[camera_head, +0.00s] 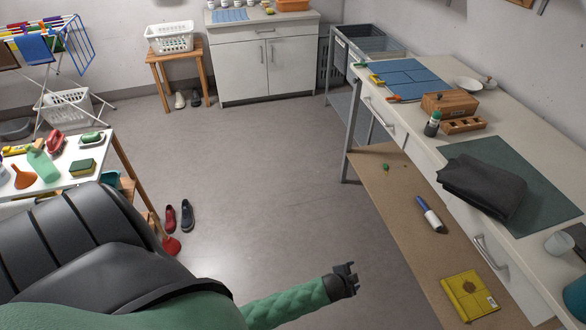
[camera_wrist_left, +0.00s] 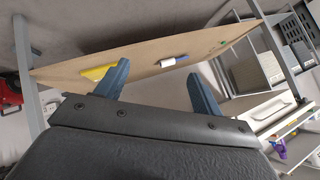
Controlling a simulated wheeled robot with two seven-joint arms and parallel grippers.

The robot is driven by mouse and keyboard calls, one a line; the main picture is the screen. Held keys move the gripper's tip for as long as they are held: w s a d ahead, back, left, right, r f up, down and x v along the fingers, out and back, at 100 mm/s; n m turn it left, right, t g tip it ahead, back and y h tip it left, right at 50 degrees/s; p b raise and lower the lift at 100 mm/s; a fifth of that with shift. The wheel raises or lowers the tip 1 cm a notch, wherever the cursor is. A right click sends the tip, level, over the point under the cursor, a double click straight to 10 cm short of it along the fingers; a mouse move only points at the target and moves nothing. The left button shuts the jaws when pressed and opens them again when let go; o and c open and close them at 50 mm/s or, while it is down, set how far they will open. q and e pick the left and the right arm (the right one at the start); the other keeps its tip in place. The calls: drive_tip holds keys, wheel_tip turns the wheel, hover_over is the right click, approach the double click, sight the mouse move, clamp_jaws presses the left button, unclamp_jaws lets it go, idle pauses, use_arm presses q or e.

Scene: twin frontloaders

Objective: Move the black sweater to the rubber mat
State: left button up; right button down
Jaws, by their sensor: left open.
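The black sweater (camera_head: 484,186) lies folded on the counter at the right in the head view. It overlaps the front part of a dark green mat (camera_head: 548,187), which looks like the rubber mat; the sweater hides part of that mat. My left gripper (camera_head: 346,275) is low over the floor, left of the counter and well apart from the sweater. In the left wrist view its two blue-grey fingers (camera_wrist_left: 158,88) are spread with nothing between them. The sweater is not seen in the wrist view. My right gripper is not in view.
A blue lined mat (camera_head: 405,80), wooden box (camera_head: 450,103) and dark bottle (camera_head: 432,124) stand farther back on the counter. A brown lower shelf (camera_head: 395,205) holds a blue-and-white marker-like item (camera_head: 430,214) and yellow packet (camera_head: 469,296). The middle floor is clear.

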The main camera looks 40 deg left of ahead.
use_arm(q)
drive_tip(key=s+f+n+g, duration=0.2)
drive_tip(key=s+f, duration=0.4)
drive_tip(key=s, duration=0.4)
drive_tip(key=s+a+f+n+g, duration=0.1)
drive_tip(key=s+f+n+g, duration=0.1)
drive_tip(key=s+f, duration=0.5)
drive_tip(key=s+f+n+g, duration=0.3)
drive_tip(key=s+f, duration=0.4)
drive_tip(key=s, duration=0.8)
drive_tip(key=shift+s+a+f+g+y, duration=0.15)
drive_tip(key=shift+a+f+g+y, duration=0.15)
drive_tip(key=shift+a+g, duration=0.1)
